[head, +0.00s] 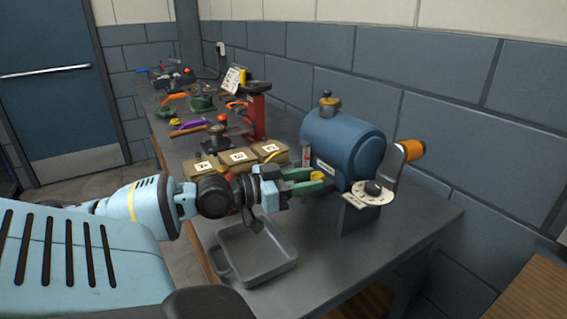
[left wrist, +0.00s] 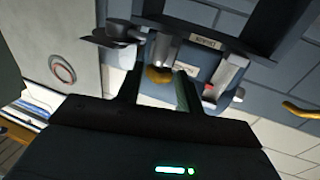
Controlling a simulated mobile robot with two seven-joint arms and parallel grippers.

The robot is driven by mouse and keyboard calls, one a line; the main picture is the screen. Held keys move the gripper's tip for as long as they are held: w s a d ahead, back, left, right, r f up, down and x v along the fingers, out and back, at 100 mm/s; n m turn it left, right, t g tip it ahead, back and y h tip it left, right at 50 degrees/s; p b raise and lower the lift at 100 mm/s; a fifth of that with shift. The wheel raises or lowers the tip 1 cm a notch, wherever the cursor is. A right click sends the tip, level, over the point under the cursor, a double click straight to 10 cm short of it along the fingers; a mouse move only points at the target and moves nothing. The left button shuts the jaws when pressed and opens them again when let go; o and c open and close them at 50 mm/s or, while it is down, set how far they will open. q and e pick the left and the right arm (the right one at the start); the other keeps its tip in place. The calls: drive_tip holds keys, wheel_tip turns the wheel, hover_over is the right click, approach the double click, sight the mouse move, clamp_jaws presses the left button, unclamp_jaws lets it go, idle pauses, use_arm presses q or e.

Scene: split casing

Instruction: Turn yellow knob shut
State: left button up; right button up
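The yellow knob (head: 317,176) sits low on the front of a blue drum-shaped machine (head: 343,146). My left gripper (head: 314,178) reaches it from the left, its green-tipped fingers on either side of the knob. In the left wrist view the yellow knob (left wrist: 159,75) shows between the fingertips (left wrist: 159,85), with gaps visible on both sides, so the gripper looks open. Whether a finger touches the knob cannot be told. The knob's far side is hidden. My right gripper is in neither view.
An orange-handled crank (head: 411,150) and a round dial plate (head: 367,193) stick out at the machine's right. A grey tray (head: 255,262) lies below my left wrist. Labelled boxes (head: 238,158) and a red stand (head: 257,112) stand behind. The bench's front right is clear.

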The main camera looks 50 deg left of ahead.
use_arm(q)
drive_tip(key=v, duration=0.5)
drive_tip(key=shift+s, duration=0.2)
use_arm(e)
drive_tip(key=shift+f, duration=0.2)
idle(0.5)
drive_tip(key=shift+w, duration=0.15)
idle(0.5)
